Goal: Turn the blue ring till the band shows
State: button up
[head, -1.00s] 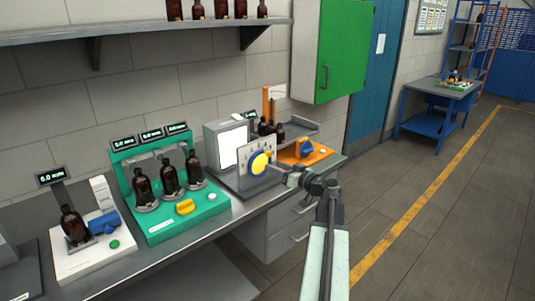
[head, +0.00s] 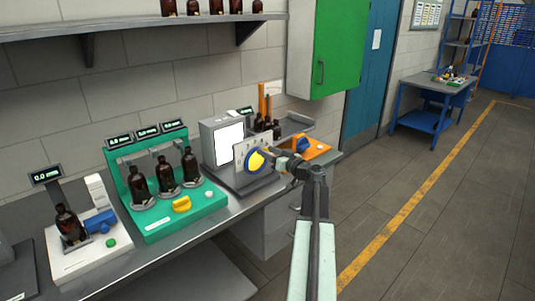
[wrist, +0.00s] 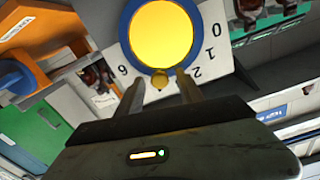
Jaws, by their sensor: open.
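The blue ring (wrist: 126,22) surrounds a yellow disc (wrist: 160,35) on a white plate marked with digits, with 0, 1, 2 and 6 readable in the wrist view. A small yellow tab (wrist: 160,78) sticks out at the ring's lower edge there. In the head view the ring (head: 266,159) stands upright on the bench, before a lit white panel (head: 229,143). My gripper (wrist: 160,92) is open, its fingers to either side of the tab. I cannot tell whether they touch it. In the head view my gripper (head: 278,157) is at the dial's right. No band can be made out.
A green stand (head: 155,225) with amber bottles and a yellow knob is left of the dial. An orange unit (head: 318,150) with a blue knob is close behind it, with more bottles nearby. The floor (head: 440,220) on the right is clear.

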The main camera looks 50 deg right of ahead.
grip_shut()
jog(key=m, duration=0.1)
jog(key=d+f+m+b, duration=0.1)
jog(key=m, duration=0.1)
jog(key=d+m, duration=0.1)
jog(key=m, duration=0.1)
jog(key=shift+s+f, duration=0.1)
jog(key=shift+f, duration=0.15)
grip_release()
